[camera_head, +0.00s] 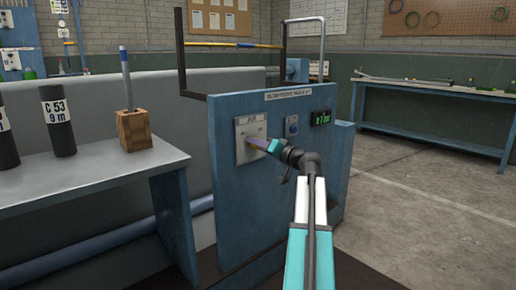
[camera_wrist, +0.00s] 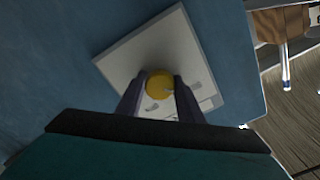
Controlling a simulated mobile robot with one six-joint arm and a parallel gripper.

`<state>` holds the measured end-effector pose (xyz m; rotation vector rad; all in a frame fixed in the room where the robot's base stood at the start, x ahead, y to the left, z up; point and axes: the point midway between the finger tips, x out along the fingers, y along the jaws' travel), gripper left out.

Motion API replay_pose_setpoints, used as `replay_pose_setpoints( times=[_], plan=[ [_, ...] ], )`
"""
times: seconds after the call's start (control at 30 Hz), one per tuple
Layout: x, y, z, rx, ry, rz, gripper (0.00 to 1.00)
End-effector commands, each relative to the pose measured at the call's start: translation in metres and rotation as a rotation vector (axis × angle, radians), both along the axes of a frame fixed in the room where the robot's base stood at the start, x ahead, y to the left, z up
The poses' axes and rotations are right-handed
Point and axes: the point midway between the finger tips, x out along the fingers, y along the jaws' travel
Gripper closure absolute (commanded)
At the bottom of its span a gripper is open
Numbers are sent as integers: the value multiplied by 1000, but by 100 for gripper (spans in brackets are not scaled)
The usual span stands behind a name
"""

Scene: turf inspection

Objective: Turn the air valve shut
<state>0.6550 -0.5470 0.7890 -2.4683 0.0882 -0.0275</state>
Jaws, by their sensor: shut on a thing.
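The air valve's yellow knob (camera_wrist: 159,84) sits on a pale plate (camera_wrist: 195,48) on the blue panel in the wrist view. My gripper (camera_wrist: 160,92) has one finger on each side of the knob and is shut on it. In the head view my gripper (camera_head: 254,142) reaches the pale valve plate (camera_head: 243,128) on the blue machine panel (camera_head: 240,180). The knob is mostly hidden there by my gripper. The knob's turn position cannot be read clearly.
A blue knob (camera_head: 292,126) and a green-lit display (camera_head: 321,118) sit right of the plate. A table (camera_head: 85,185) at left holds dark cylinders (camera_head: 58,122) and a wooden block (camera_head: 134,131) with a blue stick. A workbench (camera_head: 432,136) stands at right, with open floor before it.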

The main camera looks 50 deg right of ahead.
Motion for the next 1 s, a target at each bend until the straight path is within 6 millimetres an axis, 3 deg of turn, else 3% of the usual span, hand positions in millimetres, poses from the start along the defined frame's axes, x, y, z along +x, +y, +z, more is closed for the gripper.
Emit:
replay_pose_setpoints(
  times=[0.43, 0.47, 0.57, 1.0],
  plan=[
    [0, -2, 6, -16, -9, -7, 89],
    [0, -2, 6, -15, -9, -7, 65],
    [0, -2, 5, -15, -7, -6, 48],
    [-3, 0, 2, -13, -2, -3, 48]
  ],
)
